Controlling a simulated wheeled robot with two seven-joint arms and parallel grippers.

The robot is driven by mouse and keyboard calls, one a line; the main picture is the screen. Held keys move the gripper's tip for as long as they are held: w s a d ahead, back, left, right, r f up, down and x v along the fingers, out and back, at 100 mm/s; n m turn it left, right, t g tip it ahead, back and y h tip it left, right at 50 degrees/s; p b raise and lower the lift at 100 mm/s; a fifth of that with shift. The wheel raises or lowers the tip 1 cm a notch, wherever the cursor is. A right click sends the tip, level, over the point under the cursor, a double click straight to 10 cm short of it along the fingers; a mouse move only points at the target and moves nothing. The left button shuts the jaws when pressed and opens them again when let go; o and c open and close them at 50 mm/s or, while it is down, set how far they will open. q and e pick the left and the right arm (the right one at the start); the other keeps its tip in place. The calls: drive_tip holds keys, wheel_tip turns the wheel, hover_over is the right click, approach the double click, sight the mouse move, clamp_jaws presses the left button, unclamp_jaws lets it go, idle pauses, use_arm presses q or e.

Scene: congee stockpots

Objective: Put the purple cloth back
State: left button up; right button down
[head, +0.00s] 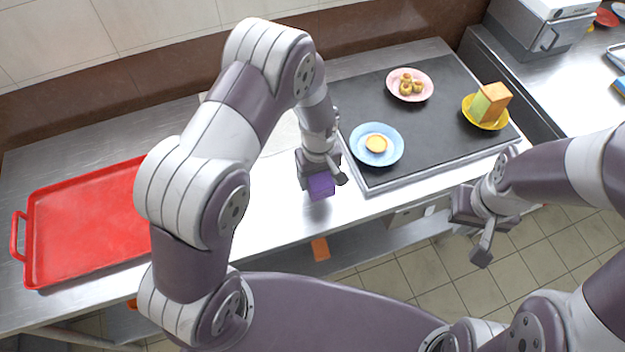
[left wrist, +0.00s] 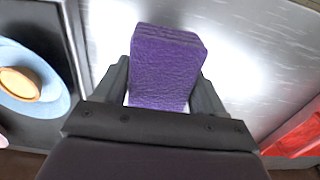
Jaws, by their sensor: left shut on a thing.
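The purple cloth (head: 321,185) is a small folded block. It is between the fingers of my left gripper (head: 322,174), over the bare steel counter between the red tray and the dark board. In the left wrist view the cloth (left wrist: 165,68) stands out from between the two fingers of the left gripper (left wrist: 163,90), which is shut on it. Whether the cloth touches the counter I cannot tell. My right gripper (head: 482,228) is at the right, in front of the counter edge over the floor; its finger opening is not clear.
A red tray (head: 90,215) lies on the counter (head: 270,222) at left. A dark board (head: 440,130) holds a blue plate (head: 388,133), a pink plate (head: 426,78) and a yellow plate (head: 484,125) with food. An orange item (head: 320,249) is below the counter edge.

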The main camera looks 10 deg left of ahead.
sight(312, 182)
use_arm(q)
drive_tip(key=shift+w+a+f, duration=0.35)
drive_tip(key=shift+a+f, duration=0.05)
drive_tip(key=shift+a, duration=0.2)
drive_tip(key=shift+a+f, duration=0.2)
drive_tip(key=shift+f, duration=0.1)
wheel_tip(312, 182, down, 3)
drive_tip(key=shift+r+p, duration=0.1)
drive_tip(key=shift+p, duration=0.35)
drive_tip(key=shift+w+f, duration=0.15)
drive_tip(key=shift+f, duration=0.3)
drive_tip(key=shift+f, duration=0.2)
drive_tip(key=o, duration=1)
